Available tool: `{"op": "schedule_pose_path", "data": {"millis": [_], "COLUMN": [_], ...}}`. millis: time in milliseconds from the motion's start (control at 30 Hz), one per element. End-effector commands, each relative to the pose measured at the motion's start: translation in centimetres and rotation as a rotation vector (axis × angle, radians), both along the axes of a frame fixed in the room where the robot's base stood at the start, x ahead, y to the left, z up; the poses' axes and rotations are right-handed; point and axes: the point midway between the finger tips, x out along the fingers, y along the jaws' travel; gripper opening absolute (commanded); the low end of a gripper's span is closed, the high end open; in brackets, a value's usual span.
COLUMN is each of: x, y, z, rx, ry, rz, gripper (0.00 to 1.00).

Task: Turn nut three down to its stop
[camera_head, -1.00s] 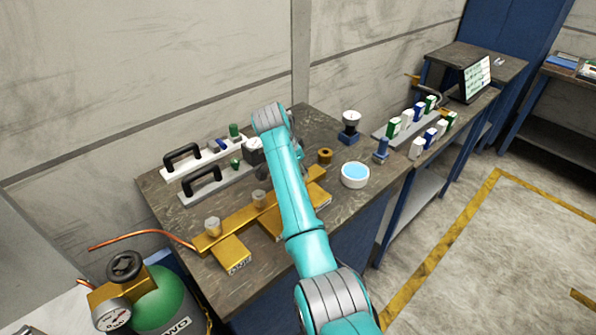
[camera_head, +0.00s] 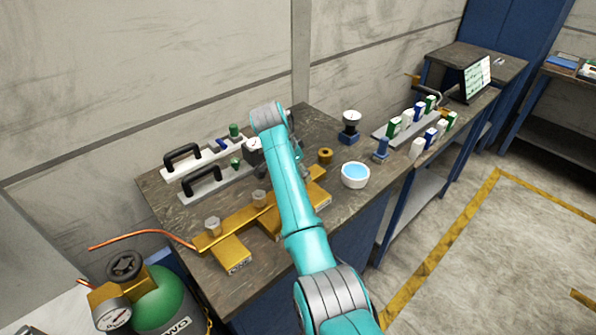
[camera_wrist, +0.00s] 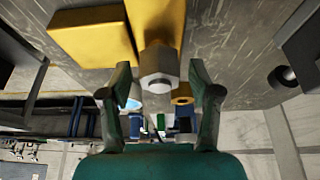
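A brass bar (camera_head: 235,220) lies along the dark bench. Two grey hex nuts, a near one (camera_head: 212,226) and a middle one (camera_head: 259,199), show on it in the head view. In the wrist view my gripper (camera_wrist: 159,72) is open, with one finger on each side of a grey hex nut (camera_wrist: 158,66) on the bar (camera_wrist: 160,18). Gaps show between the nut and both fingertips. I take this as nut three; its height above its stop cannot be told.
A white dish with blue liquid (camera_head: 355,175), a brass ring (camera_head: 325,156) and a gauge on a blue base (camera_head: 349,128) stand right of my arm. Black-handled racks (camera_head: 205,160) stand behind the bar. A green gas cylinder (camera_head: 165,305) is at lower left.

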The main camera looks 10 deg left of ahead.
Motion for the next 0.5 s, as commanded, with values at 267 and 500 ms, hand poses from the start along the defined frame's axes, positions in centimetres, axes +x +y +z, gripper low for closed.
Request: {"op": "schedule_pose_path", "data": {"millis": [267, 500], "x": [-0.4, -1.8], "y": [0.4, 1.6], "z": [1.6, 5.8], "rx": [0.001, 0.002], "ry": [-0.003, -0.004], "rz": [0.001, 0.001], "gripper": [0.62, 0.62]}}
